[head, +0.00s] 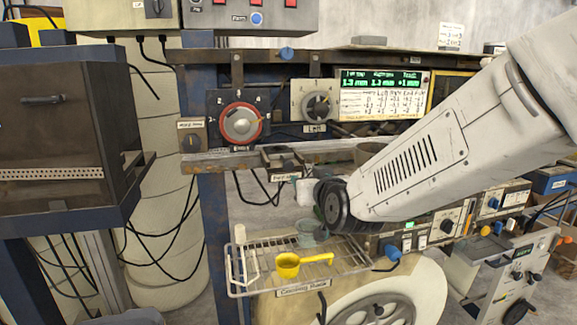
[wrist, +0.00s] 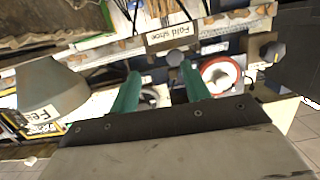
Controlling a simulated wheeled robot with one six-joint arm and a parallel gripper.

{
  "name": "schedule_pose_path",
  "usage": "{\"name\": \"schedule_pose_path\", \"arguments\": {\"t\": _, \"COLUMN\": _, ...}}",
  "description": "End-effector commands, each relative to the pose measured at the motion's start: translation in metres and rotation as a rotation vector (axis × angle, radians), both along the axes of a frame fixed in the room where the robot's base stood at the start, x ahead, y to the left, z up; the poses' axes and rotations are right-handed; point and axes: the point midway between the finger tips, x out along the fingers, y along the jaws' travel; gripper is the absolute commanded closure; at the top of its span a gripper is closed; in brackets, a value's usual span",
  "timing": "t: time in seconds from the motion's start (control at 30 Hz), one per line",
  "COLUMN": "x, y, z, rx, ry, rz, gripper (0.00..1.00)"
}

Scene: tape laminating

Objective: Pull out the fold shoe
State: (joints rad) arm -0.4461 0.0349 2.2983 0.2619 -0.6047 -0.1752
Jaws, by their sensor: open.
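The "Fold shoe" label (wrist: 172,33) shows on the rail in the wrist view. A dark rounded knob (wrist: 174,57) sits just below it, between and beyond the fingertips of my gripper (wrist: 160,80). The two green fingers are spread apart and I see nothing held between them. I cannot tell whether the fingers reach around the knob. In the head view a small label (head: 285,178) and dark bracket parts (head: 276,156) sit on the rail's front edge, left of my arm. My fingers are not clear there; the arm's dark wrist joint hides them.
A red-ringed dial (head: 240,123) and a grey dial (head: 316,104) stand behind the rail (head: 215,160). A dark cabinet (head: 60,130) stands left. A grey tapered labelled part (wrist: 48,88) is close at left in the wrist view.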

Motion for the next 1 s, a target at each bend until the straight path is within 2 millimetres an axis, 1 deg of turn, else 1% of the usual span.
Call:
{"name": "schedule_pose_path", "arguments": {"t": 0.03, "x": 0.006, "y": 0.012, "z": -0.002, "rx": 0.008, "ry": -0.045, "rz": 0.0, "gripper": 0.53}}
{"name": "schedule_pose_path", "arguments": {"t": 0.1, "x": 0.011, "y": 0.022, "z": 0.0, "rx": 0.02, "ry": -0.102, "rz": -0.004, "gripper": 0.53}}
{"name": "schedule_pose_path", "arguments": {"t": 0.2, "x": 0.015, "y": 0.029, "z": 0.002, "rx": 0.03, "ry": -0.153, "rz": -0.012, "gripper": 0.53}}
{"name": "schedule_pose_path", "arguments": {"t": 0.27, "x": 0.018, "y": 0.031, "z": 0.003, "rx": 0.032, "ry": -0.166, "rz": -0.014, "gripper": 0.53}}
{"name": "schedule_pose_path", "arguments": {"t": 0.37, "x": 0.029, "y": 0.034, "z": 0.003, "rx": 0.033, "ry": -0.171, "rz": -0.016, "gripper": 0.53}}
{"name": "schedule_pose_path", "arguments": {"t": 0.6, "x": 0.066, "y": 0.044, "z": 0.004, "rx": 0.033, "ry": -0.17, "rz": -0.015, "gripper": 0.53}}
{"name": "schedule_pose_path", "arguments": {"t": 0.7, "x": 0.079, "y": 0.048, "z": 0.003, "rx": 0.034, "ry": -0.169, "rz": -0.016, "gripper": 0.53}}
{"name": "schedule_pose_path", "arguments": {"t": 0.83, "x": 0.088, "y": 0.05, "z": 0.004, "rx": 0.034, "ry": -0.169, "rz": -0.016, "gripper": 0.53}}
{"name": "schedule_pose_path", "arguments": {"t": 1.0, "x": 0.09, "y": 0.051, "z": 0.004, "rx": 0.034, "ry": -0.169, "rz": -0.015, "gripper": 0.53}}
